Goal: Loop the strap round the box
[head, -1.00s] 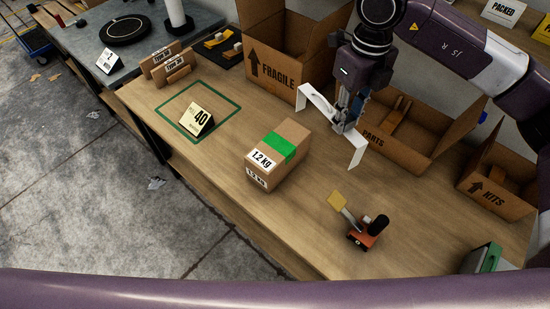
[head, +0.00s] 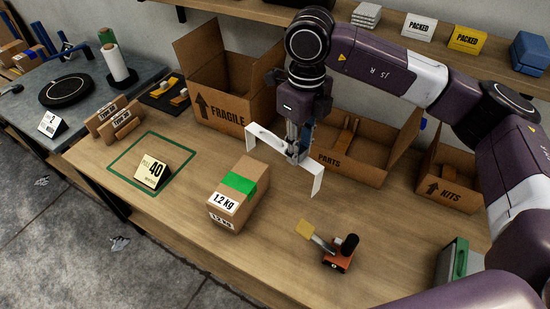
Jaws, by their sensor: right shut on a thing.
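The small brown cardboard box (head: 225,206) stands on the wooden bench in the head view, with a green band (head: 239,184) on top and 1.2 kg labels. The white strap (head: 271,138) is a bent strip with both ends hanging down. My right gripper (head: 296,152) is shut on the middle of the strap, behind and to the right of the box. The strap appears apart from the box, not around it. My left gripper is not in view.
An orange tape dispenser (head: 338,262) stands to the front right. Open cartons marked FRAGILE (head: 228,114), PARTS (head: 345,165) and KITS (head: 446,191) line the back. A card marked 40 (head: 152,171) stands in a green outline at left.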

